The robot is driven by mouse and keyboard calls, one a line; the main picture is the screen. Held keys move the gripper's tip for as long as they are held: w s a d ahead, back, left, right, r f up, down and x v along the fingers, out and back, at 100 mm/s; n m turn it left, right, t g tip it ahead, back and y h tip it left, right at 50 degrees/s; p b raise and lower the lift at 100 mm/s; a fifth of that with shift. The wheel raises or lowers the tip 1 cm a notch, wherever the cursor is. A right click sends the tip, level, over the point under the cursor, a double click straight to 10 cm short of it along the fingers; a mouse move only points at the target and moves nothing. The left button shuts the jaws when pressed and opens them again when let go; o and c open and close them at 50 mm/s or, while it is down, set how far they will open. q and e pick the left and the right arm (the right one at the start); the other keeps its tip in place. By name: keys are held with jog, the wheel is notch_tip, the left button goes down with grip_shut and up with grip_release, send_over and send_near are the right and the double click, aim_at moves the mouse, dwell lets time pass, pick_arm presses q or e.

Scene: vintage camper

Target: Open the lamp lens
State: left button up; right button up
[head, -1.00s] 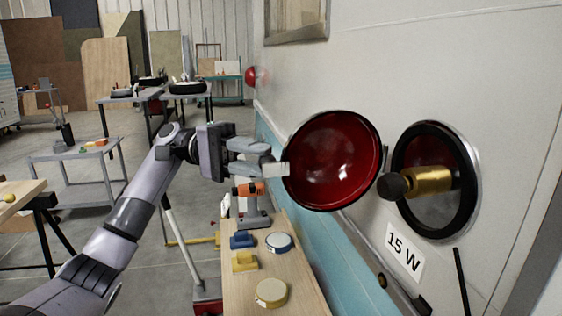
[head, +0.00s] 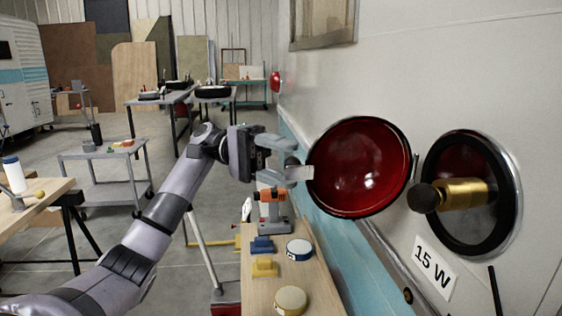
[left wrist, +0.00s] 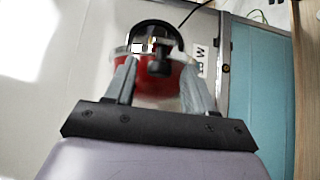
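The lamp lens (head: 362,165) is a round, dark-rimmed red dish. It stands swung out to the left of the round black-rimmed lamp housing (head: 499,225) on the camper wall, inner side in view. A brass bulb (head: 466,191) with a dark end sticks out of the uncovered housing. My left gripper (head: 299,160) is at the lens's left edge, its fingers apart. I cannot tell whether a fingertip touches the rim. In the left wrist view, the open fingers (left wrist: 158,85) have the red lens (left wrist: 146,78) beyond and between them. My right gripper is out of view.
A wooden bench (head: 258,295) below the lens holds an orange-and-grey drill (head: 274,212), a blue block, a yellow block and two round tins. A "15 W" label (head: 434,265) is on the wall under the housing.

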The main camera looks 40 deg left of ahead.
pick_arm(q)
jog(key=a, duration=0.7)
jog(key=shift+s, duration=0.2)
jog(key=shift+a, duration=0.1)
dwell(0.6)
